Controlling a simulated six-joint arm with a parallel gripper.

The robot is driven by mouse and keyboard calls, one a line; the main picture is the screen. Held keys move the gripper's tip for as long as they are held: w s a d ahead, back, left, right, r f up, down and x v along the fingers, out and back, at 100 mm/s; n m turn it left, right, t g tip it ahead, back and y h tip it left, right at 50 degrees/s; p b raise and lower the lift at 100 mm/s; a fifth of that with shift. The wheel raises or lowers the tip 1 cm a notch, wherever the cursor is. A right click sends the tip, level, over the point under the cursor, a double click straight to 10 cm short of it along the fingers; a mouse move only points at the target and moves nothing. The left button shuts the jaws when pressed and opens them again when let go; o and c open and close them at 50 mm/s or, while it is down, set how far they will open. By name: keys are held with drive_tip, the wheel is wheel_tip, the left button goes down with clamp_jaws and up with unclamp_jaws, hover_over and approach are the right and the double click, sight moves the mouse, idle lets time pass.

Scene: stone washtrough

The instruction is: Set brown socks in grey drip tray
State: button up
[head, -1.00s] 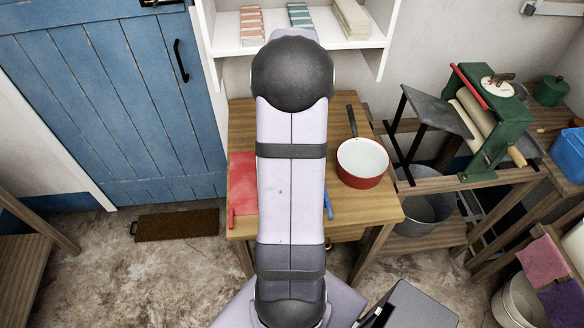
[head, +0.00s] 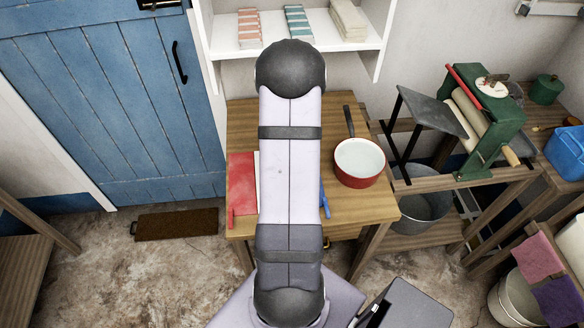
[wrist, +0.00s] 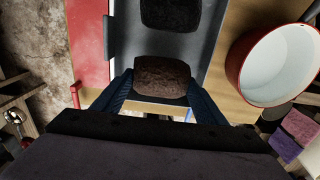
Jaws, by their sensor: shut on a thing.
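The brown socks (wrist: 162,72), a rolled dark brown bundle, sit between the fingers of my gripper (wrist: 160,84) in the wrist view. The gripper is shut on them. Behind the socks in that view lies a grey tray (wrist: 128,52) with a grey handle at its left side. A dark, nearly black bundle (wrist: 170,10) lies on it near the top edge of the picture. The gap between socks and tray cannot be judged. In the head view my arm hides the gripper, the socks and most of the tray.
The wooden table (head: 240,120) carries a red tray (head: 242,185) at left and a red pan with white inside (head: 358,160) at right. A blue handle (head: 323,200) shows beside my arm. A white shelf (head: 330,55) stands behind, a green mangle (head: 495,130) at right.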

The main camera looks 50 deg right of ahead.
drive_tip(key=shift+f, duration=1.25)
drive_tip(key=shift+f, duration=0.1)
drive_tip(key=shift+f, duration=0.1)
drive_tip(key=o, duration=1.1)
wheel_tip(320, 180, up, 12)
drive_tip(key=shift+r+b, duration=0.2)
drive_tip(key=shift+b, duration=0.8)
drive_tip(key=shift+w+a, duration=0.1)
